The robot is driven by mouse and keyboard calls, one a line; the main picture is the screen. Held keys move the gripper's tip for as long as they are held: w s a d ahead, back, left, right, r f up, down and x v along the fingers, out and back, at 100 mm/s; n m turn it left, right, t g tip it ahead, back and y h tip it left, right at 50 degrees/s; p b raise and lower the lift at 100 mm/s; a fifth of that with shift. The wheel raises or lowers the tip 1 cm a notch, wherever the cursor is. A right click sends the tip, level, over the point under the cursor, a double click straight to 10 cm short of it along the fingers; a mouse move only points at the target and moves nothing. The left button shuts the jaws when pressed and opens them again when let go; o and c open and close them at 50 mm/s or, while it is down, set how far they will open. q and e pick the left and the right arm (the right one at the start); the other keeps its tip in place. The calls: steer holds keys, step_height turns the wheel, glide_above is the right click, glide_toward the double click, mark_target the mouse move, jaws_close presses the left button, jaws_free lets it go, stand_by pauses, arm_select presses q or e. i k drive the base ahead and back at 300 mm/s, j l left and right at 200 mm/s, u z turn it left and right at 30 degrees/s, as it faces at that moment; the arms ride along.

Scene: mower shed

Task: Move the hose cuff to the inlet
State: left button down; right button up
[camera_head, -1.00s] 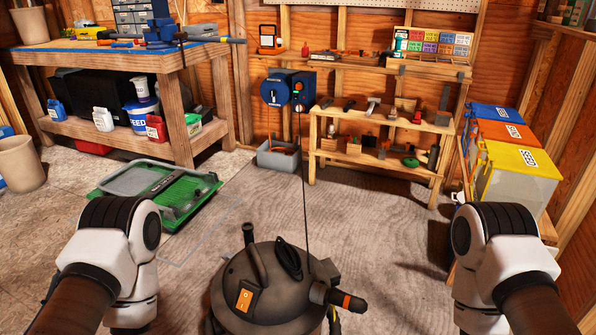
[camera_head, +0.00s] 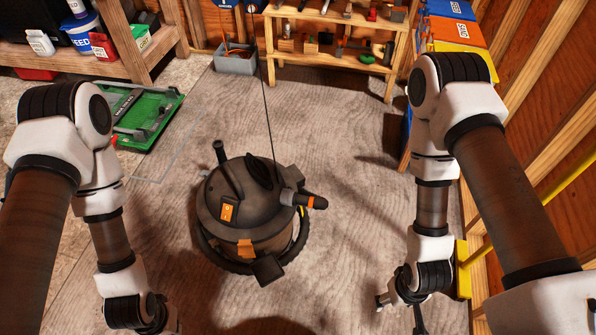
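A dark round shop vacuum (camera_head: 250,205) stands on the floor at the middle of the head view. A black cuff-like piece with an orange band (camera_head: 314,201) sticks out from its right side, beside a grey collar (camera_head: 288,197). I cannot tell whether this is the hose cuff seated at the inlet. A black hose-like ring (camera_head: 216,258) runs around the vacuum's base. My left arm hangs left of the vacuum; its gripper is below the frame. My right arm hangs to the right; small dark parts near its gripper (camera_head: 383,300) show, opening unclear. Neither arm touches the vacuum.
A thin dark cord (camera_head: 264,90) runs up from the vacuum. A green-framed tray (camera_head: 145,118) lies at left. A wooden shelf (camera_head: 330,65) and grey bin (camera_head: 236,60) stand behind. Coloured bins (camera_head: 455,35) line the right wall. Floor around the vacuum is clear.

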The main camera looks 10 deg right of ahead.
mark_target(303, 200)
steer(key=l+u, duration=0.35)
steer(key=l, duration=0.15)
steer(key=l+u, duration=0.35)
steer(key=l, duration=0.15)
steer(key=l+u, duration=0.35)
steer(key=l, duration=0.15)
steer(key=k, duration=0.05)
